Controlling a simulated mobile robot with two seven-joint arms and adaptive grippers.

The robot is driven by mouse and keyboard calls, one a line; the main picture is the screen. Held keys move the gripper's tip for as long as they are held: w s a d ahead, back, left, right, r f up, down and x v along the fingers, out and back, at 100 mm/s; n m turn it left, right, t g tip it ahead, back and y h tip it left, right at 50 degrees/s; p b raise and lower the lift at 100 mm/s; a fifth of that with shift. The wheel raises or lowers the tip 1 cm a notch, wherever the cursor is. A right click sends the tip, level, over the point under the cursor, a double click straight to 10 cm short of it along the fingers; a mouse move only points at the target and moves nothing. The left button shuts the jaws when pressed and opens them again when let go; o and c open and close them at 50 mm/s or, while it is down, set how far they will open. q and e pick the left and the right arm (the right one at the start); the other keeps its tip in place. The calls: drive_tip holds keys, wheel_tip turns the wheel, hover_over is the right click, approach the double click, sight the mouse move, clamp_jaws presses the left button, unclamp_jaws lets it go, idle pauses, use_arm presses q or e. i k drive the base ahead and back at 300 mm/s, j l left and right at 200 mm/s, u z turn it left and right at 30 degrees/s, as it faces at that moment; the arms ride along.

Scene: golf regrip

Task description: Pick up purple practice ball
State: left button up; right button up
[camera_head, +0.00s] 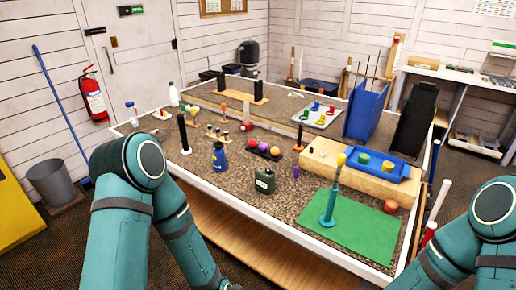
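A dark rack (264,154) holds a short row of balls near the middle of the table. Only my upper arms and elbows show, at the lower left and lower right. Both grippers are outside the picture, so I cannot see whether they hold anything.
A blue bottle (220,157) and a dark green can (265,181) stand in front of the rack. A small purple item (295,172) is to their right. A green mat (347,225) bears a teal stand (329,205). A wooden block (340,172) carries a blue tray.

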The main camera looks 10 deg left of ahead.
sight(263, 147)
drive_tip(key=u, duration=0.35)
drive_tip(key=j+z, duration=0.1)
drive_tip(key=z, duration=0.9)
drive_tip(key=j+z, duration=0.5)
drive_tip(key=k+j+z, duration=0.1)
drive_tip(key=j+z, duration=0.2)
drive_tip(key=z, duration=0.2)
drive_tip(key=k+j+z, duration=0.3)
drive_tip(key=j, duration=0.15)
drive_tip(key=k+j+z, duration=0.25)
drive_tip(key=j, duration=0.15)
drive_tip(key=k+j+z, duration=0.1)
drive_tip(key=k+j, duration=0.15)
drive_tip(key=j, duration=0.15)
drive_tip(key=k+j+z, duration=0.1)
drive_tip(key=k+j, duration=0.2)
drive_tip(key=j, duration=0.1)
